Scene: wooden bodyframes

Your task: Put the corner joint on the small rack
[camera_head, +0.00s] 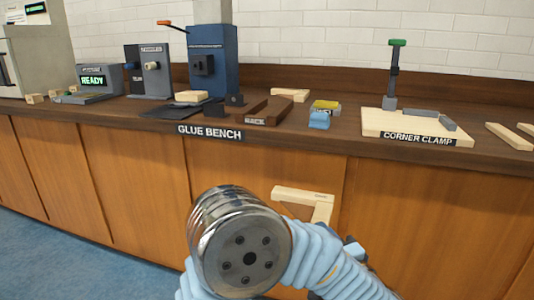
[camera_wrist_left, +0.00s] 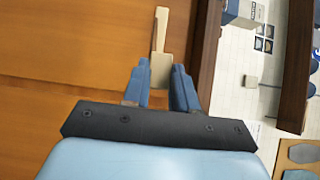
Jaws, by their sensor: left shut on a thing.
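The corner joint (camera_head: 305,195) is a pale wooden L-shaped piece, held in front of the bench's cabinet doors, below the worktop edge. My left gripper (camera_wrist_left: 160,75) is shut on it, with the joint (camera_wrist_left: 158,38) sticking out beyond the blue fingers in the left wrist view. In the head view my arm hides most of that gripper. The small rack (camera_head: 270,111) is a dark brown wooden piece with a RACK label, on the worktop behind the GLUE BENCH label. My right gripper is not in view.
On the worktop (camera_head: 335,140), a blue press (camera_head: 213,55) and a READY display unit (camera_head: 93,84) stand left of the rack. A yellow-and-blue item (camera_head: 320,117) lies right of it. Further right is the corner clamp board (camera_head: 390,125) with its upright post.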

